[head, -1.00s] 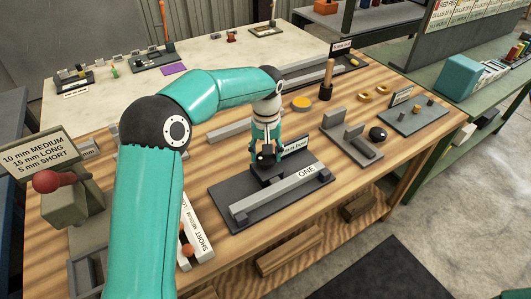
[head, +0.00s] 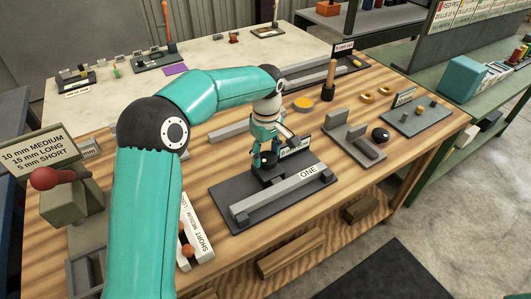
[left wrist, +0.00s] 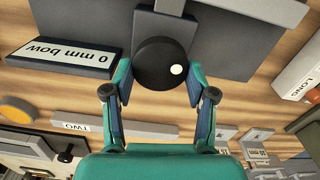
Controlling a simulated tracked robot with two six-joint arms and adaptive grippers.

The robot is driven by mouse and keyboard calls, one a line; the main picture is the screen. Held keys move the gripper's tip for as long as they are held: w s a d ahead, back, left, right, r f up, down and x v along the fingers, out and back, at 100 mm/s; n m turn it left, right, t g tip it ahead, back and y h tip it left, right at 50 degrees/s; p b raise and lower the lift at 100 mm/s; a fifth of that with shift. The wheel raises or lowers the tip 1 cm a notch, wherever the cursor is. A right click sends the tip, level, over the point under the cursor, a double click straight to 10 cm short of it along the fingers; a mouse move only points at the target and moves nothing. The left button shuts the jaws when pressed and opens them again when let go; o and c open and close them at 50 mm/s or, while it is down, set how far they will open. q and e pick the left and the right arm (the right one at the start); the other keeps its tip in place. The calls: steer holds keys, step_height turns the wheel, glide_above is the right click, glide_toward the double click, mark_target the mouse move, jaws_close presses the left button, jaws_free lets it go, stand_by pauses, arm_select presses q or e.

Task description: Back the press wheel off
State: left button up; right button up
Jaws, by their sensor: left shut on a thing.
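The press wheel is a round black knob with a white dot, seen from above in the left wrist view (left wrist: 160,64). In the head view the press wheel (head: 268,160) sits on a dark block on the grey press plate (head: 222,196). My left gripper (head: 267,154) points down over it. In the left wrist view the fingers of the left gripper (left wrist: 160,82) close on opposite sides of the wheel. A grey bar marked ONE (head: 280,193) lies across the plate. My right gripper is not in view.
A sign reading 0 mm bow (left wrist: 62,62) stands beside the press. A grey fixture (head: 352,138) and a black knob (head: 380,134) are to the right on the bench. A long grey bar marked TWO (left wrist: 120,127) lies behind. A lettered tray (head: 195,230) is at the left.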

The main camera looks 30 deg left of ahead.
mark_target(266, 155)
arm_select(q)
steer(key=shift+w+a+r, duration=0.15)
steer(key=shift+w+r, duration=0.1)
steer(key=o, duration=1)
steer(key=shift+o, duration=0.8)
steer(key=shift+f, duration=0.15)
steer(key=shift+s, duration=0.1)
step_height(266, 155, up, 12)
